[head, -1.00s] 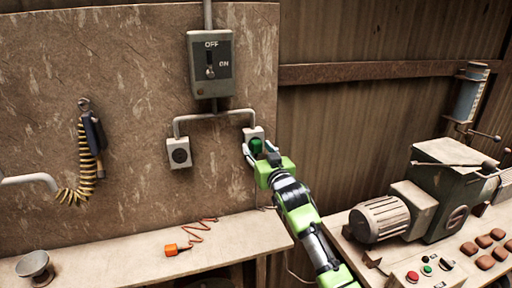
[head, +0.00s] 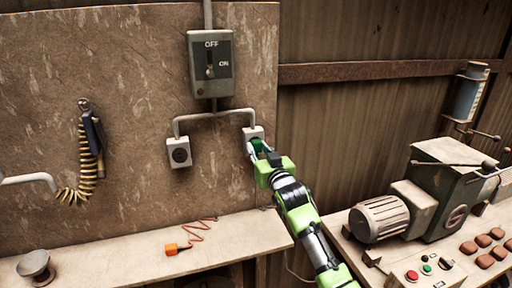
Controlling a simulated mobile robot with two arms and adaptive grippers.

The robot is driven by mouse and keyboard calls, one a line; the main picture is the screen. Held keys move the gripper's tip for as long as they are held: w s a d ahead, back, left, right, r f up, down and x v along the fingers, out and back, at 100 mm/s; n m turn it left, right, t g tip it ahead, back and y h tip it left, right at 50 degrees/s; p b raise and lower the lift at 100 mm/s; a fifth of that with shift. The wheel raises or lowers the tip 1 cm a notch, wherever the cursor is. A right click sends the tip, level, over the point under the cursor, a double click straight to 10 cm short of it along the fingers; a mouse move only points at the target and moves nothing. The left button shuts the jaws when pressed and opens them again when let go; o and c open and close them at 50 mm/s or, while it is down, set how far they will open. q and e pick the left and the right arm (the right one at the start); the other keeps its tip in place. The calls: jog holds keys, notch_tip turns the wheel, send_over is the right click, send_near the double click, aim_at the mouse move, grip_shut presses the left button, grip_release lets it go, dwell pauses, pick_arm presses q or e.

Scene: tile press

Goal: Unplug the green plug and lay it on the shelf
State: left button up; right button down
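The green plug (head: 256,144) sits at the right socket (head: 251,132) on the wall panel, under the switch box. My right gripper (head: 260,148) reaches up to it, with its fingers around or right beside the plug. The fingers hide part of the plug, and I cannot tell whether they grip it. The shelf (head: 225,240) is a pale board along the wall below the sockets. My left gripper is not in view.
An orange plug (head: 176,248) with a coiled cord and a metal cup (head: 36,267) are on the shelf. The left socket (head: 179,152) is empty. A switch box (head: 210,64) hangs above. A press machine (head: 440,190) stands at right. The shelf's middle is clear.

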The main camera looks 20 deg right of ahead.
jog(key=shift+s, duration=0.1)
jog(key=shift+s+p, duration=0.15)
jog(key=shift+p, duration=0.15)
jog(key=shift+s+r+p, duration=0.1)
jog(key=shift+s+p, duration=0.2)
jog(key=shift+s, duration=0.35)
jog(key=shift+s+d+p, duration=0.1)
jog(key=shift+s+p, duration=1.2)
jog(key=shift+s, duration=0.85)
